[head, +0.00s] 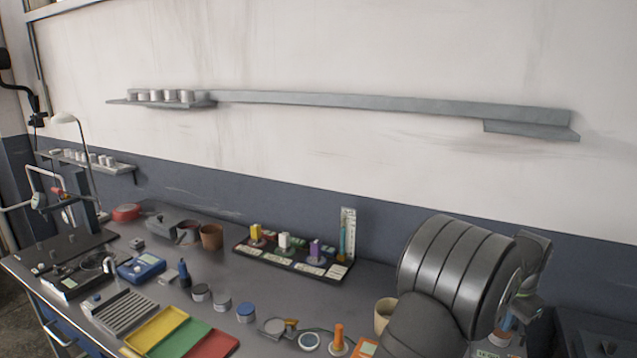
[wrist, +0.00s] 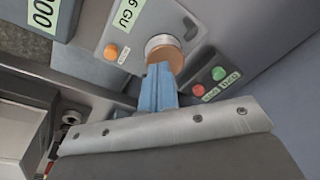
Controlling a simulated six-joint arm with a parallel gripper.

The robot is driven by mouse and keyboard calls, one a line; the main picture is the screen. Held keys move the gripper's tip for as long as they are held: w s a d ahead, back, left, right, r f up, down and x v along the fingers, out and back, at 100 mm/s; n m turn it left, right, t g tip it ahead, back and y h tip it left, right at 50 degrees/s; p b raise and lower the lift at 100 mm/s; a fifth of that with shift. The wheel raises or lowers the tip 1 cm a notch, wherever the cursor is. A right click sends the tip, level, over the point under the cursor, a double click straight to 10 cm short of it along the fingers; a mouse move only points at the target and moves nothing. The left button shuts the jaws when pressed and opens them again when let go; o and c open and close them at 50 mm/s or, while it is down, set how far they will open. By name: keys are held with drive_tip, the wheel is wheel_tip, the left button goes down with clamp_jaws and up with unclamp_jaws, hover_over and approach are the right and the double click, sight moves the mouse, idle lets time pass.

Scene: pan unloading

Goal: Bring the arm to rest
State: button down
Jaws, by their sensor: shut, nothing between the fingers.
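My gripper (wrist: 160,72) shows in the wrist view as blue fingers closed together, with nothing between them. Its tips overlap the lower edge of a round copper-coloured disc (wrist: 170,52) with a silver rim, set on a grey panel. I cannot tell whether they touch it. In the head view my arm's thick dark grey links fill the lower right. They hide much of what lies behind them, and I cannot make out the fingers there.
In the wrist view the panel has an orange button (wrist: 111,52), and green (wrist: 218,73) and red (wrist: 198,90) buttons sit nearby. In the head view a cream cup (head: 384,314) stands close left of my arm. A black rack (head: 285,263) and coloured trays (head: 180,336) occupy the bench.

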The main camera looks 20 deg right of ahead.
drive_tip(key=shift+w+d+f+m+g+h, duration=0.1)
drive_tip(key=shift+w+d+m+g+h, duration=0.25)
drive_tip(key=shift+w, duration=0.2)
drive_tip(key=r, duration=0.5)
drive_tip(key=shift+s+a, duration=0.15)
drive_tip(key=shift+a, duration=0.05)
drive_tip(key=s+a, duration=0.5)
drive_tip(key=a, duration=0.5)
drive_tip(key=shift+a+r, duration=0.25)
drive_tip(key=shift+a, duration=0.15)
drive_tip(key=shift+w+d, duration=0.1)
idle(0.6)
drive_tip(key=w+d, duration=0.1)
drive_tip(key=d, duration=0.2)
drive_tip(key=w+d, duration=0.2)
drive_tip(key=d, duration=0.1)
drive_tip(key=w+d, duration=0.1)
drive_tip(key=d, duration=0.2)
drive_tip(key=shift+w+d, duration=0.2)
drive_tip(key=shift+d, duration=0.1)
drive_tip(key=f, duration=0.1)
drive_tip(key=d+f, duration=0.1)
drive_tip(key=f, duration=0.3)
drive_tip(key=shift+w+d, duration=0.15)
drive_tip(key=shift+w, duration=0.1)
drive_tip(key=shift+s+f, duration=0.1)
drive_tip(key=shift+f, duration=0.1)
drive_tip(key=shift+s, duration=0.1)
